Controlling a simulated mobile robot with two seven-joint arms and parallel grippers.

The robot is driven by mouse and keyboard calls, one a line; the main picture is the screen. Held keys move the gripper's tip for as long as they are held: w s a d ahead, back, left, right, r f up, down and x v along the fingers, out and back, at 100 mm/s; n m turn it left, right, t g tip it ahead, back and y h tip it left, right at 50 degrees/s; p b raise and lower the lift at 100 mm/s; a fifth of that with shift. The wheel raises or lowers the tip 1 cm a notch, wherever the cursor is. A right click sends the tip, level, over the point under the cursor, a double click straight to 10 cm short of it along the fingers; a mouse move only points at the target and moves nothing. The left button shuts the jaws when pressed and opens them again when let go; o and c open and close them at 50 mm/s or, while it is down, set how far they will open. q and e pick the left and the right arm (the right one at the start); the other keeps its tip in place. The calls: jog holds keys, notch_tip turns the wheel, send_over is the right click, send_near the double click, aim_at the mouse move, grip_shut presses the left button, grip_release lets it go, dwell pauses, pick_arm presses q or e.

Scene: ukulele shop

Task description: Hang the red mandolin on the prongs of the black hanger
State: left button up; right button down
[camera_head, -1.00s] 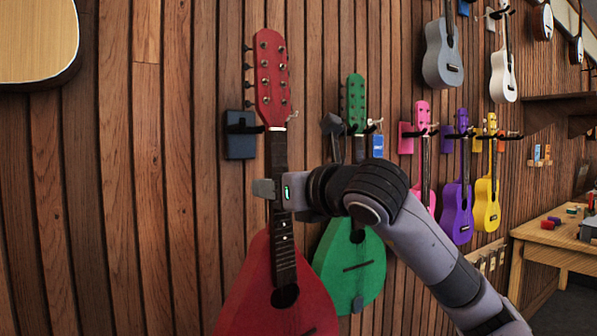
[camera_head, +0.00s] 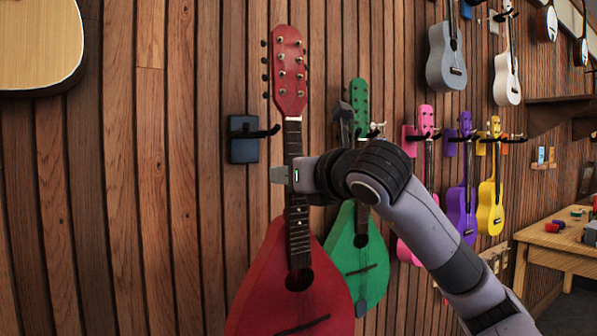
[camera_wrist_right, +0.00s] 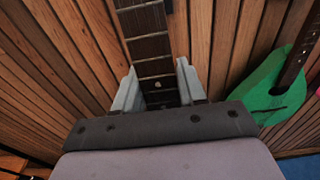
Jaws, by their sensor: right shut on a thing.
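The red mandolin (camera_head: 262,290) hangs upright from my right gripper (camera_head: 284,174), which is shut on its neck below the head. In the right wrist view, the two fingers (camera_wrist_right: 157,90) sit either side of the dark fretboard (camera_wrist_right: 148,42). The black hanger (camera_head: 244,140) is a dark plate on the wall, left of the neck. Its visible prong (camera_head: 262,132) reaches right, its tip close to the neck's left edge, a little below the red head. I cannot tell the depth gap; any second prong is not clear. My left gripper is out of view.
A green mandolin (camera_head: 362,280) hangs close on the right, partly behind the red one and my arm. Pink, purple and yellow ukuleles hang further right. A wooden table (camera_head: 560,242) stands at lower right. The wall left of the hanger is bare below a large guitar body (camera_head: 38,45).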

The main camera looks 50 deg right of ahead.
jog(key=shift+r+p+x, duration=0.15)
jog(key=shift+p+x, duration=0.25)
jog(key=shift+x, duration=0.5)
jog(key=shift+r+p+x, duration=0.15)
jog(key=shift+p+x, duration=0.25)
jog(key=shift+x, duration=0.45)
jog(key=p+x, duration=0.2)
jog(key=x, duration=0.2)
jog(key=shift+w, duration=0.1)
jog(key=shift+w+d+r+p, duration=0.1)
jog(key=shift+w+p, duration=0.1)
jog(key=shift+w, duration=0.15)
jog(key=shift+w+d+p, duration=0.1)
jog(key=shift+w+p, duration=0.05)
jog(key=shift+w, duration=0.2)
jog(key=shift+r+p+x, duration=0.1)
jog(key=shift+p+x, duration=0.45)
jog(key=shift+x, duration=0.8)
jog(key=shift+r+p+x, duration=0.15)
jog(key=shift+p+x, duration=0.4)
jog(key=shift+x, duration=0.75)
jog(key=shift+f, duration=0.1)
